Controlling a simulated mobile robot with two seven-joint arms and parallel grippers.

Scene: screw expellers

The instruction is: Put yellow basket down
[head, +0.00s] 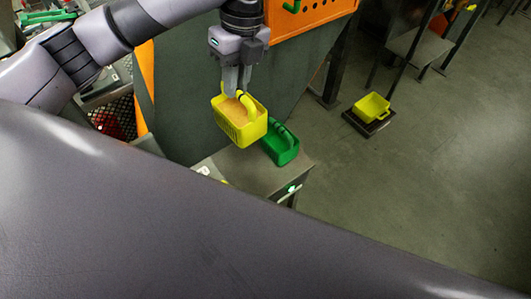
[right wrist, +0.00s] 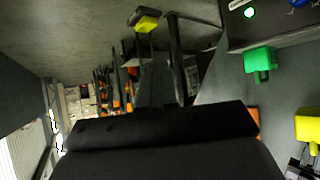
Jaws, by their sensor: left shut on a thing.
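A yellow basket (head: 241,130) with tan, grainy contents hangs from my left gripper (head: 237,85), which is shut on its handle. The basket is roughly upright, beside a green basket (head: 282,148) standing on a grey surface (head: 245,170). It hides part of the surface behind it; I cannot tell its exact height. A yellow basket also shows at the right edge of the right wrist view (right wrist: 308,128), near the green basket (right wrist: 260,62). My right gripper's dark body (right wrist: 155,130) fills the lower right wrist view; its finger opening is unclear.
A second, empty yellow basket (head: 372,107) sits on a low dark stand (head: 368,124) on the floor at right. An orange machine panel (head: 305,12) and metal posts (head: 335,65) stand behind. Open floor (head: 430,170) lies to the right.

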